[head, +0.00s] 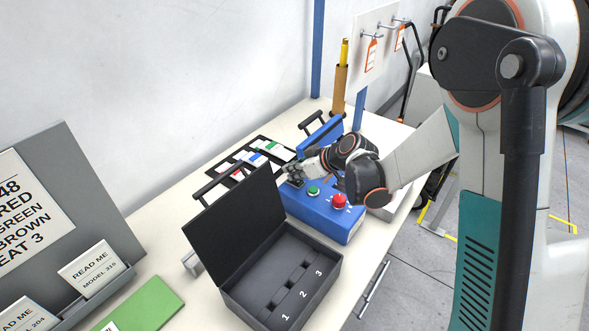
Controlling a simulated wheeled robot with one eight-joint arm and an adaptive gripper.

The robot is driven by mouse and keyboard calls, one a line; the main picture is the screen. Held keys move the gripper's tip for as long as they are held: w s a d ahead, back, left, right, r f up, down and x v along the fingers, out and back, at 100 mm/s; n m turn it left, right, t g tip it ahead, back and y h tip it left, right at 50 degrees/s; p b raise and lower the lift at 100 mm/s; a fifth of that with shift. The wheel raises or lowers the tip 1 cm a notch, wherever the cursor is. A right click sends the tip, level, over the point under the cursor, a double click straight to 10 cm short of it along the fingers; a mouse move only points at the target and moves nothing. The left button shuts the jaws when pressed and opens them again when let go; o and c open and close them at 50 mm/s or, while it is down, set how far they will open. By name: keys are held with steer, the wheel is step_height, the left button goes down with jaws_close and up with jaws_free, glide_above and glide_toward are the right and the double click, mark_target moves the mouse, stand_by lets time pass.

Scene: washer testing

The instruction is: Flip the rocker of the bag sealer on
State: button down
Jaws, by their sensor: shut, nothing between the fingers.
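The blue bag sealer (319,211) stands on the bench at the middle of the head view. Its top carries a green button (313,190) and a red knob (339,201), and a blue upright part (322,136) rises behind my wrist. My gripper (292,179) is shut and empty, low over the left end of the sealer's top, left of the green button. I cannot make out the rocker; my gripper may hide it. Whether the fingertips touch the sealer, I cannot tell.
An open black case (245,291) with slots numbered 1, 2, 3 stands in front of the sealer, its lid raised. A dark tray with coloured cards (258,160) lies behind left. A green booklet (143,306) and a grey sign stand (72,190) are at left.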

steer(key=shift+s+d, duration=0.1)
steer(key=shift+d, duration=0.1)
steer(key=shift+s+d, duration=0.45)
steer(key=shift+d, duration=0.1)
